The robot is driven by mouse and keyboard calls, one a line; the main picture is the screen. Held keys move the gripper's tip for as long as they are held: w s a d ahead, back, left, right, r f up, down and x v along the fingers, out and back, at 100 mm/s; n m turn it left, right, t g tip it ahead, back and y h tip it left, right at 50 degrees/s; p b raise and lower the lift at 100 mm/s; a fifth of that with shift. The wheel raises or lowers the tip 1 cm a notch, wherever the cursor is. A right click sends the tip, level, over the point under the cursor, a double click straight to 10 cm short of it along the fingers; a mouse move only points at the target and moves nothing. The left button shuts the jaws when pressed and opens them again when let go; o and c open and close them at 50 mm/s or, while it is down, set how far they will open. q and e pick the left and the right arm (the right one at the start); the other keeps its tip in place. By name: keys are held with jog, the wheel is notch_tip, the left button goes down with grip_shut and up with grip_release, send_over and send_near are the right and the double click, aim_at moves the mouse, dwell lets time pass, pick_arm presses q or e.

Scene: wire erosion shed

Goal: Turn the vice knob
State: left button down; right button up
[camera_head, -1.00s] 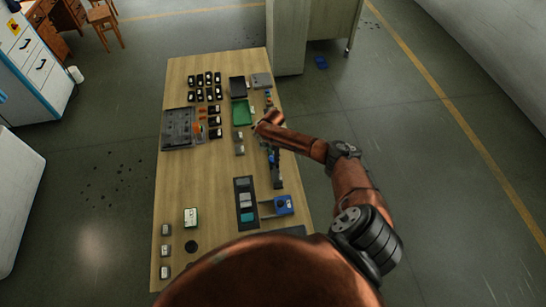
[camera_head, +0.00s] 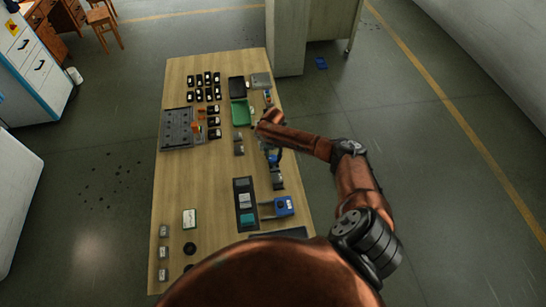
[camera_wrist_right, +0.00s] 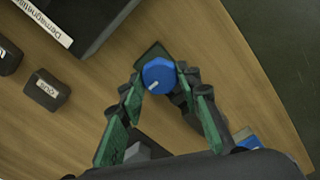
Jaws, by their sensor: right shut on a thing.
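A blue, faceted knob (camera_wrist_right: 159,75) with a white mark on its top shows in the right wrist view. It sits over a small dark base (camera_wrist_right: 153,53) on the wooden table. My right gripper (camera_wrist_right: 160,86) has its green-padded fingers on either side of the knob and is shut on it. The vice body cannot be made out clearly. My left gripper is in neither view.
The wooden table (camera_head: 210,165) holds rows of small dark blocks, a green tray (camera_head: 239,113), a grey tray (camera_head: 176,130) and a blue device (camera_head: 283,206). In the wrist view a small labelled block (camera_wrist_right: 47,90) stands left of the gripper. The table's centre-left is clear.

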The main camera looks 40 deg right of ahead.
aim_at(273, 158)
dwell(0.3)
jog(key=o, duration=1.2)
jog(key=shift+c, duration=0.2)
notch_tip(273, 158, up, 12)
dwell(0.4)
